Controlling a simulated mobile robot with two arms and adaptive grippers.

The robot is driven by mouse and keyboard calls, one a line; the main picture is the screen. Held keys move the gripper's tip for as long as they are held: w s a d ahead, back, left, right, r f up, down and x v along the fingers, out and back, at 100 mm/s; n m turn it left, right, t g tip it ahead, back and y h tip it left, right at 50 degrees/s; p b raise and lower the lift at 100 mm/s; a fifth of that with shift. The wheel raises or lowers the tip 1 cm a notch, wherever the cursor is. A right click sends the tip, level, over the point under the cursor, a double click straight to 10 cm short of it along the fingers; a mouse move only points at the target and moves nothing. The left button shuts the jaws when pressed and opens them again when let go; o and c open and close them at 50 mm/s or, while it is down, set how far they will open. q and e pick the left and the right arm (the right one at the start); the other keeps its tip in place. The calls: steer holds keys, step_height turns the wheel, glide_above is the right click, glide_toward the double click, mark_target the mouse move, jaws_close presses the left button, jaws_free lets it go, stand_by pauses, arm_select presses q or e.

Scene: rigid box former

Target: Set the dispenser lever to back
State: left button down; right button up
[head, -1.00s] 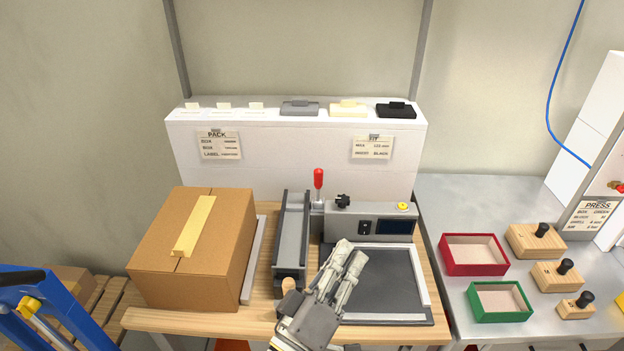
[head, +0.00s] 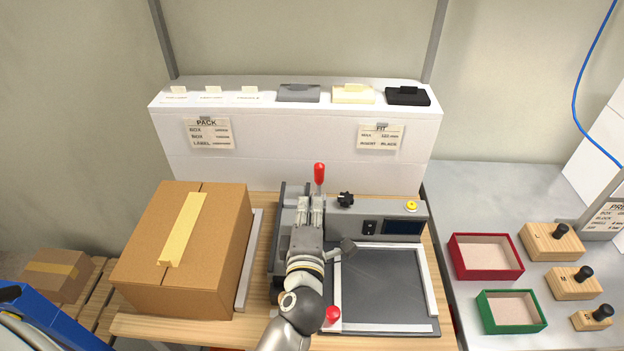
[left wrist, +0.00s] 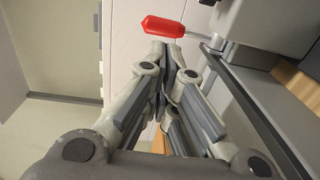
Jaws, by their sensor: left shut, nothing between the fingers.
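The dispenser lever (head: 319,173) has a red grip and stands about upright at the back of the grey dispenser (head: 280,232) in the head view. My left gripper (head: 311,203) is shut and empty, reaching over the dispenser with its fingertips just in front of the lever. In the left wrist view the red lever grip (left wrist: 163,27) shows just beyond the shut fingertips (left wrist: 166,62). I cannot tell whether they touch the lever's shaft. My left arm hides much of the dispenser and the lever's base. My right gripper is not in view.
A control box (head: 378,223) with a black knob, screen and yellow button stands right of the lever. A framed dark plate (head: 385,285) lies in front of it. A taped carton (head: 190,248) stands left. A white shelf block (head: 290,155) closes the back.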

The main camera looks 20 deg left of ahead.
mark_target(319, 182)
arm_select(q)
steer(key=p+x, duration=0.5)
steer(key=x, duration=0.6)
steer(key=shift+r+p, duration=0.35)
steer(key=shift+r, duration=0.05)
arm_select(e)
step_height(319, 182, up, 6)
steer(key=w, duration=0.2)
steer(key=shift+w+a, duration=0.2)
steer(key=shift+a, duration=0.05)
arm_select(q)
steer(key=shift+w+a, duration=0.1)
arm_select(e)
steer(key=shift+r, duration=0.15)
